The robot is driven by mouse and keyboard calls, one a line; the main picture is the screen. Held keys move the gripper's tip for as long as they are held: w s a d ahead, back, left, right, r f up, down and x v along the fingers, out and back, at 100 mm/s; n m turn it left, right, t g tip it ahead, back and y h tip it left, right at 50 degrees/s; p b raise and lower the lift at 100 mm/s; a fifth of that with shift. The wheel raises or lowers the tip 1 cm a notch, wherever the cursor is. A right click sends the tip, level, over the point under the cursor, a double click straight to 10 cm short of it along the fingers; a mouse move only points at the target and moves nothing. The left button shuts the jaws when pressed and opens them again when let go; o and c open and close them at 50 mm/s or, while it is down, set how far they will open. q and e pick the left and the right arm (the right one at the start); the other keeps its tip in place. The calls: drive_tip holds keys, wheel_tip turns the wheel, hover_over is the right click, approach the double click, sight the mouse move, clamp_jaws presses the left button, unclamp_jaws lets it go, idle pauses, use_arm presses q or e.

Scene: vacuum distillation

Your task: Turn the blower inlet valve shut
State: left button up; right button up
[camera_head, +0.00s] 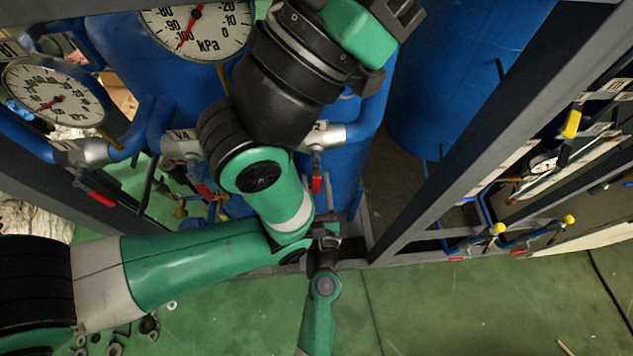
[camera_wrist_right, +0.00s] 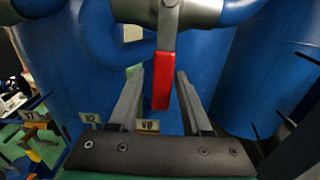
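A valve with a red lever (camera_head: 316,185) sits on a grey fitting in the blue pipe, right of centre in the head view. I cannot read from its tag whether it is the blower inlet valve. In the right wrist view the red lever (camera_wrist_right: 161,80) hangs straight down from the grey valve body (camera_wrist_right: 168,15). My right gripper (camera_head: 325,231) is just below the lever in the head view. Its open fingers (camera_wrist_right: 159,78) stand on either side of the lever, with a small gap on each side. My left arm crosses the head view; its fingers are out of sight.
Two kPa gauges (camera_head: 196,28) (camera_head: 52,92) and other red levers (camera_head: 102,198) (camera_head: 204,191) are on the left. Blue tanks (camera_head: 455,85) stand behind. A grey frame post (camera_head: 470,150) slants across the right. Green floor (camera_head: 450,310) is open in front.

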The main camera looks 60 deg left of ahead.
drive_tip(key=shift+o, duration=0.3)
drive_tip(key=shift+d, duration=0.1)
drive_tip(key=shift+s+d+p, duration=0.15)
drive_tip(key=shift+d+p, duration=0.1)
drive_tip(key=shift+p, duration=0.05)
drive_tip(key=p+v, duration=0.3)
drive_tip(key=v, duration=0.8)
